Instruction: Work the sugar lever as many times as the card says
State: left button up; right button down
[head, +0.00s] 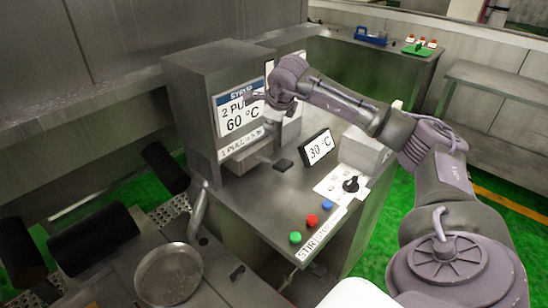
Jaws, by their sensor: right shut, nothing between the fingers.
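A grey metal dispenser (195,105) stands on the steel counter. Its blue-headed card (238,110) reads "SYRUP", "2 PU..." and "60 °C"; my right gripper hides part of it. A second white card (301,55) is mostly hidden behind my right arm. I cannot read the word sugar anywhere. A label strip (238,143) below starts "1 PULL = 5". A lever-like part with a black end (283,165) sticks out low at the front. My right gripper (254,98) is shut and empty in front of the cards; contact is unclear. My left gripper is not in view.
A display (319,146) reads "30 °C". Green (295,237), red (312,220) and blue (327,205) buttons and a black knob (351,184) sit on the counter. A round metal pan (169,275) is at front left, with black cylinders (93,240) nearby.

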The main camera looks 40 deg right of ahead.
aim_at(275, 163)
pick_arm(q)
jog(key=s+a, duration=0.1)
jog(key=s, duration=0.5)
pick_arm(e)
jog(key=f+b, duration=0.1)
jog(key=f, duration=0.1)
jog(key=s+f+b, duration=0.1)
jog(key=f+b, duration=0.2)
jog(key=f, duration=0.1)
jog(key=s+f+b, duration=0.1)
jog(key=f+b, duration=0.1)
jog(key=shift+d+f, duration=0.1)
jog(key=shift+f, duration=0.1)
jog(key=shift+f+b, duration=0.15)
jog(key=shift+b, duration=0.3)
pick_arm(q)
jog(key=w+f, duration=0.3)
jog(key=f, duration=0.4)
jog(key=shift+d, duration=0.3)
pick_arm(e)
jog(key=shift+s, duration=0.1)
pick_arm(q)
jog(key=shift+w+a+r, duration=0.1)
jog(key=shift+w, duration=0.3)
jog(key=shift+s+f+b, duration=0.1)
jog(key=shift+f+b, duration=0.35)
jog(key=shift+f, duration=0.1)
pick_arm(e)
jog(key=shift+s+f, duration=0.1)
jog(key=shift+f, duration=0.3)
